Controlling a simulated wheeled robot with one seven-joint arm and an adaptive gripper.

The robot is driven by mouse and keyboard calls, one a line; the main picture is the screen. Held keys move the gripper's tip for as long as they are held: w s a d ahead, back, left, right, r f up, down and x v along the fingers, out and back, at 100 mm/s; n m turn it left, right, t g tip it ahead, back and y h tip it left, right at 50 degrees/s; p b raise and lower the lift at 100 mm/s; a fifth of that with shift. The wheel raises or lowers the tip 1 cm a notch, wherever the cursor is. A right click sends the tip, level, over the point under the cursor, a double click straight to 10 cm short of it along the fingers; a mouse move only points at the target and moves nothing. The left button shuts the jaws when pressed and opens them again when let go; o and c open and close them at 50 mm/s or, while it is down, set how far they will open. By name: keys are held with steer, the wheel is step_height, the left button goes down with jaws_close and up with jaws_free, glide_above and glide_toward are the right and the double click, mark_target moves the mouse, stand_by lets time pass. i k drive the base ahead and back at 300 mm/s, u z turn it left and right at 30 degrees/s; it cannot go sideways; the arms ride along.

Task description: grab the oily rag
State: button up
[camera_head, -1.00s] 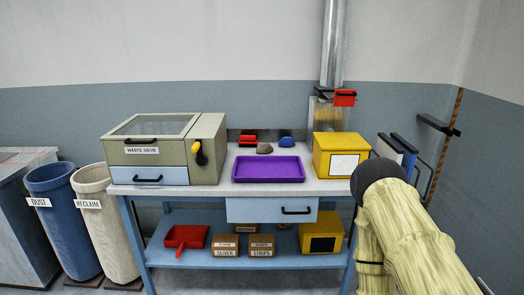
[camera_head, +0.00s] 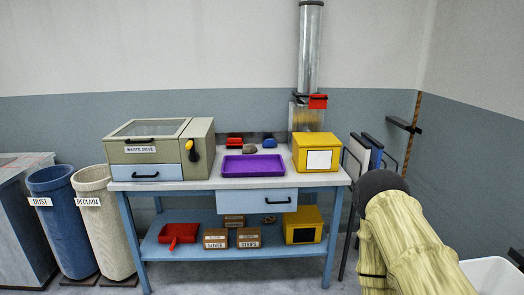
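A small grey-brown lump (camera_head: 249,149) lies on the bench top behind the purple tray (camera_head: 253,165). It may be the oily rag, but it is too small to tell. Part of my arm shows at the lower right, but my gripper is not in view.
The bench (camera_head: 228,183) carries a waste sieve (camera_head: 146,172), a yellow box (camera_head: 318,160), a red brush-like thing (camera_head: 235,142) and a blue one (camera_head: 263,143). DUST (camera_head: 58,200) and RECLAIM (camera_head: 97,215) bins stand left. A white bin (camera_head: 497,272) is lower right.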

mark_target(247, 148)
steer(key=z, duration=0.45)
steer(key=i, duration=1.75)
steer(key=u, duration=0.75)
